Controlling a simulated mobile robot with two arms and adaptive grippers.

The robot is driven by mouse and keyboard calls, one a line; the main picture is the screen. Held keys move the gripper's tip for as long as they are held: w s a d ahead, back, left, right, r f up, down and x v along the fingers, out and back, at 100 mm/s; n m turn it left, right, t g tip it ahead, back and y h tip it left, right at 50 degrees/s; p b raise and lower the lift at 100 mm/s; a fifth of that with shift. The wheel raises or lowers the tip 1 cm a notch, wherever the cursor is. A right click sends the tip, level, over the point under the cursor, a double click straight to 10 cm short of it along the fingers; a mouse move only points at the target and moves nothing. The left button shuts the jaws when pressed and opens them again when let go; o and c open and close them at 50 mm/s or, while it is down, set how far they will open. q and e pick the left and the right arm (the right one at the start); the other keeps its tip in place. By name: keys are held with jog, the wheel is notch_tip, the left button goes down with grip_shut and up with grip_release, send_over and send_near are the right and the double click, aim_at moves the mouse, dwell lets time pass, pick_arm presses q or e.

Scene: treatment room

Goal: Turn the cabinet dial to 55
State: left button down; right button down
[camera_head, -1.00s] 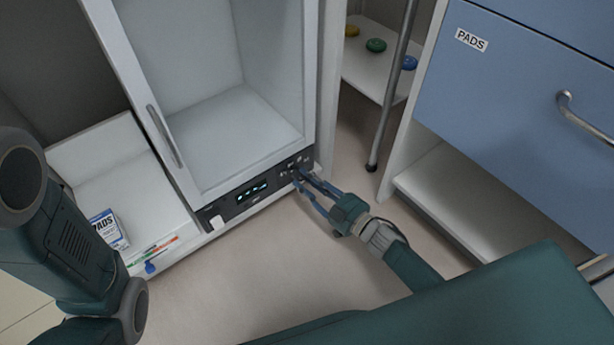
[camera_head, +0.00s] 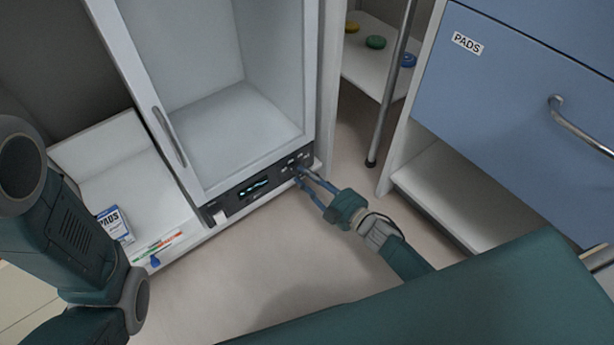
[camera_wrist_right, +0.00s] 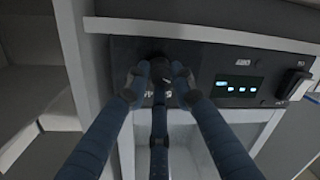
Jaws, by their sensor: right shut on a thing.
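The cabinet (camera_head: 230,120) has a dark control panel (camera_head: 230,205) along its lower front edge, with a small lit display (camera_head: 254,188). In the right wrist view the panel (camera_wrist_right: 210,88) shows the lit display (camera_wrist_right: 238,86), too small to read. The dark round dial (camera_wrist_right: 158,68) sits at the panel's left there, between my right gripper's fingers. My right gripper (camera_head: 298,174) is shut on the dial; it also fills the lower middle of the right wrist view (camera_wrist_right: 157,85). The dial's markings are mostly hidden by the fingers. My left gripper is out of view; only the left arm shows.
A black lever-like switch (camera_wrist_right: 294,84) is at the panel's other end. A blue drawer unit (camera_head: 510,90) with a metal handle stands at right. A metal pole (camera_head: 392,90) rises between. Floor below the panel is clear.

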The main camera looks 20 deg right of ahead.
jog(key=shift+f, duration=0.15)
jog(key=c, duration=1.5)
grip_release()
jog(key=shift+o, duration=0.2)
jog(key=v, duration=1.2)
